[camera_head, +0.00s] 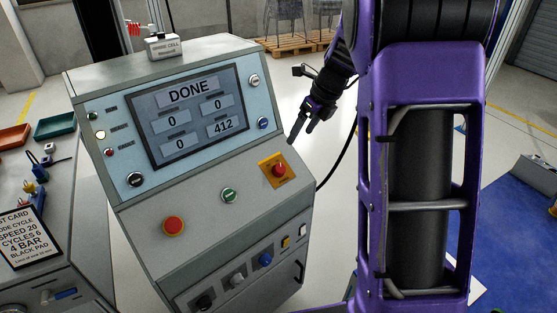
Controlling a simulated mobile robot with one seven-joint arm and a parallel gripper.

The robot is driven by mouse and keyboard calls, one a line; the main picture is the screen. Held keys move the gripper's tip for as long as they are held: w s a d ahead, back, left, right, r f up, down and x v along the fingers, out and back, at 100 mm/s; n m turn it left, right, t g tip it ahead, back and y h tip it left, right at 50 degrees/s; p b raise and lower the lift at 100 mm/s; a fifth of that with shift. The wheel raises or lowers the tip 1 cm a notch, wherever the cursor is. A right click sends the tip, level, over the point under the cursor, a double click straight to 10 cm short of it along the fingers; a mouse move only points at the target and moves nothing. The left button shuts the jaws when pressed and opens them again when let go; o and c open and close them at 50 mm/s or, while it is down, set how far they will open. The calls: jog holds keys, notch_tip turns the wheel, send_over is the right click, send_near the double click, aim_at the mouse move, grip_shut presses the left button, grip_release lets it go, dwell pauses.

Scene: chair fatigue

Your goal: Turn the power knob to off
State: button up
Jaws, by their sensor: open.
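The grey control console (150,215) stands left of centre, its lit screen (185,105) reading DONE. A red knob on a square yellow plate (267,182) sits at the right of its sloped panel. Other knobs are a black one (136,180), a pale one (253,80) and a blue one (263,123) around the screen. Their labels are too small to read, so I cannot tell which is the power knob or its setting. My gripper (301,135) is open and empty, up and right of the red knob, fingers pointing down, apart from the console in the picture.
More controls, including a blue knob (265,259), line the lower front. A cluttered bench (75,265) stands at left. A blue mat (520,215) lies at right.

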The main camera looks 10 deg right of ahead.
aim_at(281, 169)
jog(key=b+x, duration=0.2)
jog(key=x, duration=1.4)
jog(key=shift+w+f, duration=0.1)
jog(key=shift+f, duration=0.15)
grip_shut()
